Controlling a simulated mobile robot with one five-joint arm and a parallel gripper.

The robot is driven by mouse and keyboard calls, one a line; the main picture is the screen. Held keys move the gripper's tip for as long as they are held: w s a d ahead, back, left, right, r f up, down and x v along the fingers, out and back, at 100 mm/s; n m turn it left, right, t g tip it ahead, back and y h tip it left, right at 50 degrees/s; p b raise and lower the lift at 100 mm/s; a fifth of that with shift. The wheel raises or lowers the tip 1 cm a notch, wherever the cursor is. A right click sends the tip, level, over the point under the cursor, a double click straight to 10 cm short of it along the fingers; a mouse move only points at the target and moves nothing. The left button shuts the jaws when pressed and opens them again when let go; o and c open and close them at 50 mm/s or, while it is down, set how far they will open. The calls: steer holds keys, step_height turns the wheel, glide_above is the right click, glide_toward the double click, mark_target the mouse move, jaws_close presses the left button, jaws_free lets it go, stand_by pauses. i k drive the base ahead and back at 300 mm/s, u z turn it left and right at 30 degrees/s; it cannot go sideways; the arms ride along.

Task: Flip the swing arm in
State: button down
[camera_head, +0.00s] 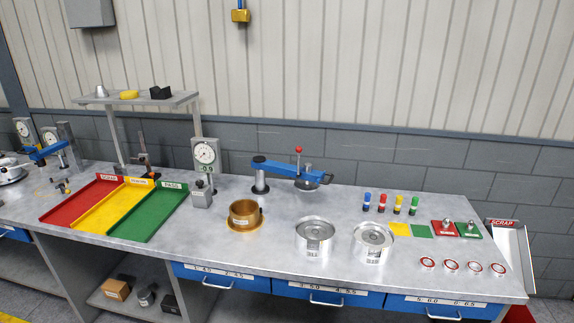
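Another blue arm (46,151) shows at the far left. My gripper is not in view.
Red, yellow and green trays (117,236) lie left of a dial gauge stand (203,158). Coloured bottles (398,204), small coloured pads and several red-rimmed discs (451,266) are on the right. A scrap chute (513,250) is at the right end.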

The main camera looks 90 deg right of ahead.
mark_target(259, 163)
steer(key=k, duration=1.2)
steer(key=z, duration=1.3)
steer(key=i, duration=0.45)
steer(key=z, duration=0.15)
